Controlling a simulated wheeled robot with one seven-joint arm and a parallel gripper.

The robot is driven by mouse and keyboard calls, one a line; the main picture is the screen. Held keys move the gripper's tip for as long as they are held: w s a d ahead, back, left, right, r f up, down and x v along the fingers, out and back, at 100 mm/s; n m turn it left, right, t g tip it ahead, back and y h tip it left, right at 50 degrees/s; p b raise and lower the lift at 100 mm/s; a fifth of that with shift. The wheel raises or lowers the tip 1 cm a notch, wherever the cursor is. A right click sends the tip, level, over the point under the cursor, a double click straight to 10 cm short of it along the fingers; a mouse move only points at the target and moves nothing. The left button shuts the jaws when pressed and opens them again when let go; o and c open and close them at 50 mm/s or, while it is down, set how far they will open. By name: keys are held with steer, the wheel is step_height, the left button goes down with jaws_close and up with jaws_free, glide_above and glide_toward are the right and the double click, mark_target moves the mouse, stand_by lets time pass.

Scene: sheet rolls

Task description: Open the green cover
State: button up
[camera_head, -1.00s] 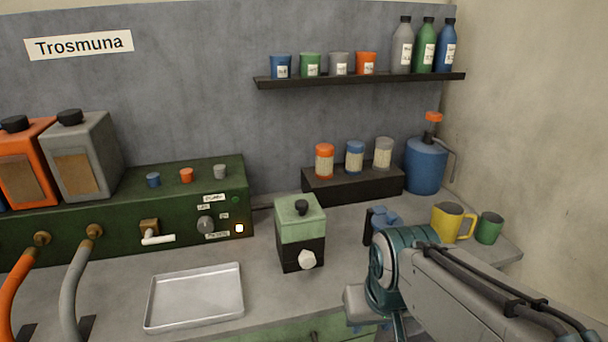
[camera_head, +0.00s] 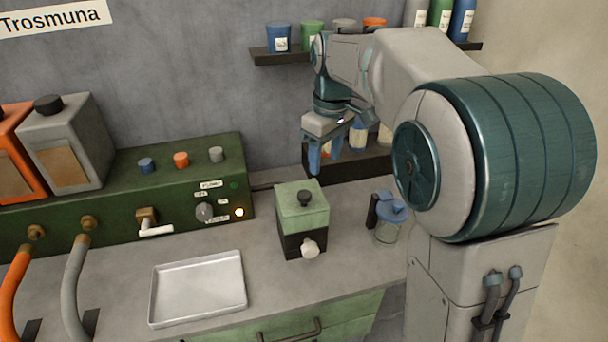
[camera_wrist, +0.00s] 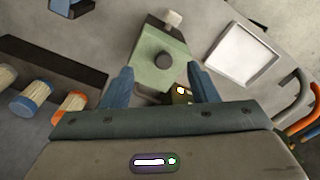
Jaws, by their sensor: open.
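The green cover (camera_head: 302,214) sits closed and level on a small box with a black lower body (camera_head: 293,245). A black knob (camera_head: 304,197) stands on top of the cover, and a pale knob (camera_head: 310,249) is on the box's front. My gripper (camera_head: 326,158) is open and empty, above and slightly behind the box, with its fingers pointing down. In the wrist view the cover (camera_wrist: 150,75) and its black knob (camera_wrist: 164,60) show between and beyond the open fingers of my gripper (camera_wrist: 160,74), apart from them.
A metal tray (camera_head: 197,289) lies left of the box. A jar with a blue lid (camera_head: 390,222) stands to its right. The green machine (camera_head: 120,210) is at left, and a dark stand (camera_head: 350,164) with several jars is behind. A shelf (camera_head: 280,58) hangs above.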

steer(key=r+n, duration=0.1)
steer(key=n, duration=0.1)
glide_above(304, 194)
step_height(304, 194, down, 14)
steer(key=shift+r+p, duration=0.2)
steer(key=shift+p, duration=0.8)
